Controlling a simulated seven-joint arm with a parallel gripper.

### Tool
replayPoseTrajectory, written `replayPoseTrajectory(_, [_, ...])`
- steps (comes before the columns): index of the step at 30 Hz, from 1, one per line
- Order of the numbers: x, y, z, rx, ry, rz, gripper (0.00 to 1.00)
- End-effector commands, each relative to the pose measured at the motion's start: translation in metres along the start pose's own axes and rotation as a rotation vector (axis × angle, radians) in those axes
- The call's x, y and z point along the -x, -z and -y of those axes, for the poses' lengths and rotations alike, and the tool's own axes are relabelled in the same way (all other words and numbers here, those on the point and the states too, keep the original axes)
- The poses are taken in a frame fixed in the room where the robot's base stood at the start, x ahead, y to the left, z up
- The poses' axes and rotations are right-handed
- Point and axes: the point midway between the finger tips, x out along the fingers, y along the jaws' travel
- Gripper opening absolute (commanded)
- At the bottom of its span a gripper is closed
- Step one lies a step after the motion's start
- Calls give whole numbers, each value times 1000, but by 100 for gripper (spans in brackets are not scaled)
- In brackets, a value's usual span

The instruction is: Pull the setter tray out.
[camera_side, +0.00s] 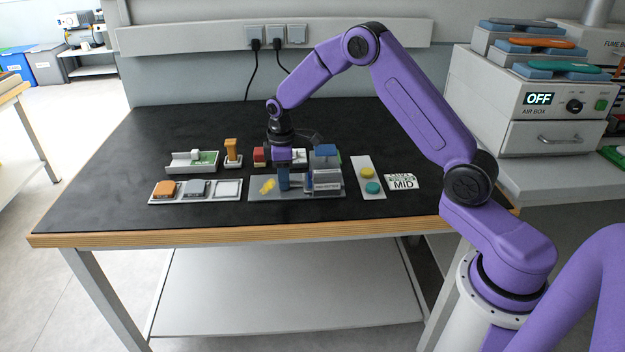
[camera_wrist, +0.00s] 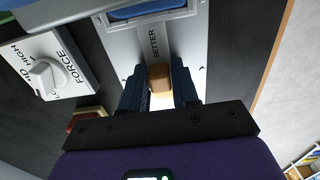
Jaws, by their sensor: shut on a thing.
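The setter (camera_side: 327,180) is a grey block with a blue top on a grey base plate (camera_side: 265,192), in the middle of the bench in the side view. In the wrist view its tray strip (camera_wrist: 152,45) carries the word SETTER and ends in a tan handle block (camera_wrist: 159,78). My gripper (camera_side: 283,186) points down just left of the setter block. In the wrist view my gripper (camera_wrist: 159,90) has its two dark blue fingers on either side of the tan handle, shut on it. The fingers hide the handle's sides.
A white FORCE dial panel (camera_wrist: 47,66) stands beside the setter in the wrist view. The bench front is clear.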

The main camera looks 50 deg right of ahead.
Motion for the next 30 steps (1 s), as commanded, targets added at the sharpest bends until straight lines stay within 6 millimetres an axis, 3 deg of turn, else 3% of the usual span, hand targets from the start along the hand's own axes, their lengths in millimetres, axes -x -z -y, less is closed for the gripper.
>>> replayPoseTrajectory(30, [0, 44, 0, 1, -2, -3, 10])
